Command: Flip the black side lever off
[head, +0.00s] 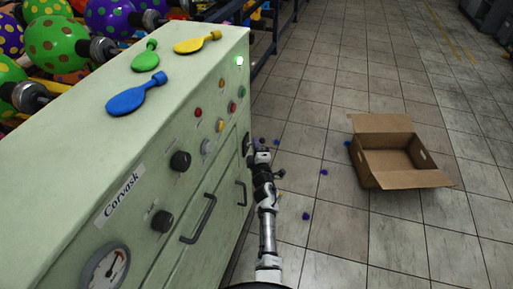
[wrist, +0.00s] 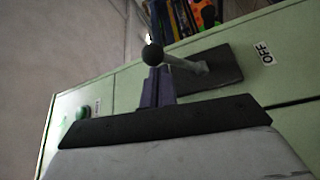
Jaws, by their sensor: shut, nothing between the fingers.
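The side lever shows in the wrist view as a black ball knob (wrist: 152,55) on a grey rod. The rod rises from a dark plate (wrist: 222,67) on the green machine side. An OFF label (wrist: 266,52) sits right of the plate. The rod slants left, away from that label. My gripper (wrist: 157,72) is shut and empty. Its fingertips are just below the knob in the picture; I cannot tell if they touch it. In the head view my gripper (head: 260,156) is beside the machine's right end (head: 130,140), and the lever is hard to make out.
An open cardboard box (head: 400,160) stands on the tiled floor at right. Small blue bits (head: 305,215) are scattered nearby. The floor between is mostly free.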

